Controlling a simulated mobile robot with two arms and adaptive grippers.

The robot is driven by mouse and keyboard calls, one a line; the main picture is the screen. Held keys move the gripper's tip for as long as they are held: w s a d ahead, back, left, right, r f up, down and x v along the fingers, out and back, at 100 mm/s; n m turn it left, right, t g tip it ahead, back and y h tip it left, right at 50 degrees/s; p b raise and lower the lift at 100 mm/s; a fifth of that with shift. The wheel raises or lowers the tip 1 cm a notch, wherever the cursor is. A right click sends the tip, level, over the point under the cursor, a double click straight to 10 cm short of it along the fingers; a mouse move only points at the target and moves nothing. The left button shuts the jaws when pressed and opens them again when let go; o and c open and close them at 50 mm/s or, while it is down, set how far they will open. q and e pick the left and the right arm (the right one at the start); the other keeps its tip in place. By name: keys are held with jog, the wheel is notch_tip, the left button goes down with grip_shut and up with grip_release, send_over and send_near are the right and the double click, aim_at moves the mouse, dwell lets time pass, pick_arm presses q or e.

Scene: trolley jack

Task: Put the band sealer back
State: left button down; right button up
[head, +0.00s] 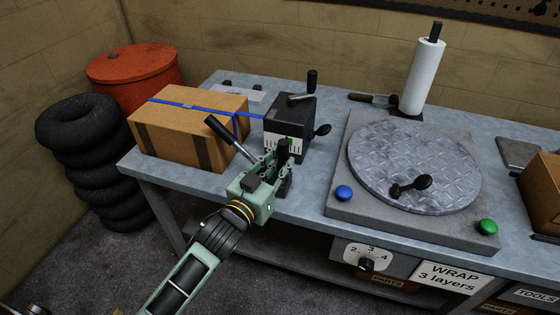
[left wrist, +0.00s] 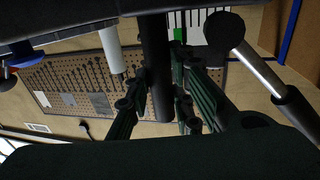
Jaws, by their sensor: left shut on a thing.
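The band sealer seems to be the dark hand tool with a black-gripped lever (head: 222,130); its body is mostly hidden by my gripper. My left gripper (head: 282,160) is shut on it at the front of the bench, in front of the black strapping unit (head: 290,125). In the left wrist view, a dark upright bar (left wrist: 157,65) stands between the gripper fingers (left wrist: 160,95), and a metal lever with a black knob (left wrist: 224,30) is at the right. A blue band (head: 205,106) runs over the cardboard box (head: 170,140) toward the unit.
A pale plate (head: 238,91) lies behind the box. Tyres (head: 80,130) and a red drum (head: 135,70) stand left of the bench (head: 150,172).

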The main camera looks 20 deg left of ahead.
pick_arm(q)
jog(key=shift+r, duration=0.3)
jog(key=c, duration=1.9)
grip_release()
jog(key=shift+f, duration=0.35)
jog(key=o, duration=0.4)
jog(key=shift+s+r, duration=0.1)
jog(key=shift+c, duration=0.2)
pick_arm(e)
jog(key=shift+d, duration=0.3)
